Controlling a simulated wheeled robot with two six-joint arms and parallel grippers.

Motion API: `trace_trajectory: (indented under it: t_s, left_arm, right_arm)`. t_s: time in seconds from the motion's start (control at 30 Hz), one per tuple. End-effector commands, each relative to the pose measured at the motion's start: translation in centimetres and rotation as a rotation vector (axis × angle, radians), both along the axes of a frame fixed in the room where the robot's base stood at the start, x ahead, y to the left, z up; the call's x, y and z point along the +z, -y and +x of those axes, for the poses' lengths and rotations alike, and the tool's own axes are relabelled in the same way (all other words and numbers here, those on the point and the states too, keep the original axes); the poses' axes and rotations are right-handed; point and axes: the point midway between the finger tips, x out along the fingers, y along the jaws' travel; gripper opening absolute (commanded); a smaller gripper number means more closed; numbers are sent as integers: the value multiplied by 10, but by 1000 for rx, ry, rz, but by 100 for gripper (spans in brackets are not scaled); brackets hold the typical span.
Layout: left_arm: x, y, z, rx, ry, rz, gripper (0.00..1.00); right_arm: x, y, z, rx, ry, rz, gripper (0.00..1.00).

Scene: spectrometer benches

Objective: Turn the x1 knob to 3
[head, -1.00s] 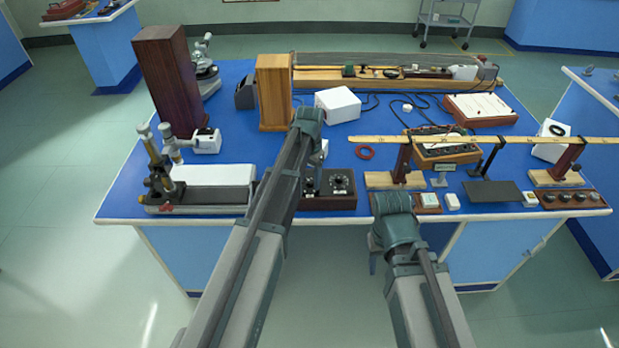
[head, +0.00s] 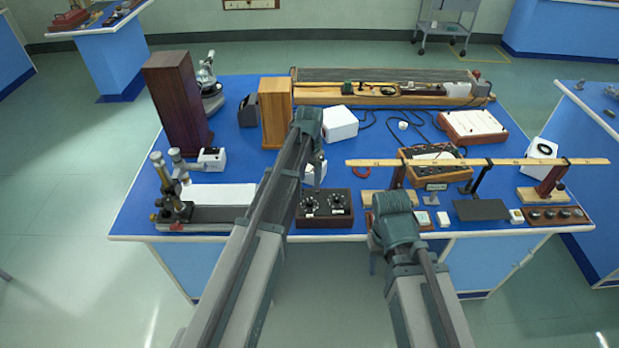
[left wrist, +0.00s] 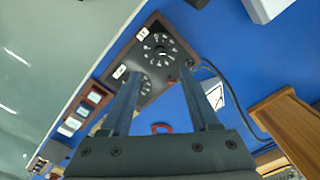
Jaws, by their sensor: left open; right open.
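A dark brown box (head: 324,219) with two dial knobs stands at the bench's front edge. In the head view its left knob (head: 309,204) and right knob (head: 337,201) both show. In the left wrist view one knob (left wrist: 161,50) is clear, and the other (left wrist: 137,84) is partly behind a finger. Small white labels sit beside them, too small to read surely. My left gripper (head: 318,174) is open and empty, pointing down above and behind the box; its spread fingers (left wrist: 158,80) show in the wrist view. My right gripper (head: 372,262) is open, low before the bench edge, mostly hidden by its arm.
A white-topped bench apparatus (head: 219,194) lies left of the box, partly behind my left arm. A wooden stand (head: 378,198) with a long yellow ruler (head: 475,161) is to the right. A wooden cabinet (head: 276,112) and a white box (head: 340,124) stand behind.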

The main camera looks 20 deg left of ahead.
Motion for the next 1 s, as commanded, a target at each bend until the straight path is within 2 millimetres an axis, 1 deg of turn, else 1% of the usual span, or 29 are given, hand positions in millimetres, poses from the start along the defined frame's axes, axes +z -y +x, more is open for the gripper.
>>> trace_trajectory:
  t_s: [0.03, 0.1, 0.23, 0.37, 0.83, 0.87, 0.93, 0.97, 1.0]
  left_arm:
    - [16, 0, 0, 0, 0, 0, 62]
    - [26, 0, 0, 0, 0, 0, 62]
    - [37, 0, 0, 0, 0, 0, 62]
    - [40, 0, 0, 0, 0, 0, 62]
    - [38, 1, -2, 0, 0, 0, 62]
    - [37, 4, -5, -1, -1, 1, 62]
    - [34, 17, -21, 1, -4, 5, 62]
    - [32, 25, -31, 2, -6, 9, 62]
    - [29, 38, -49, 5, -10, 15, 62]
  right_arm:
    - [16, 0, 0, 0, 0, 0, 50]
    - [26, 0, 0, 1, 0, 0, 50]
    - [37, 0, 0, 1, 0, 0, 50]
    - [40, 0, 0, 2, 0, 0, 50]
    - [38, 0, 0, 1, 0, 0, 50]
    - [37, 0, 0, 1, 0, 0, 50]
    - [34, 0, 0, 1, 0, 0, 50]
    - [32, 0, 0, 1, 0, 0, 50]
    - [29, 0, 0, 1, 0, 0, 50]
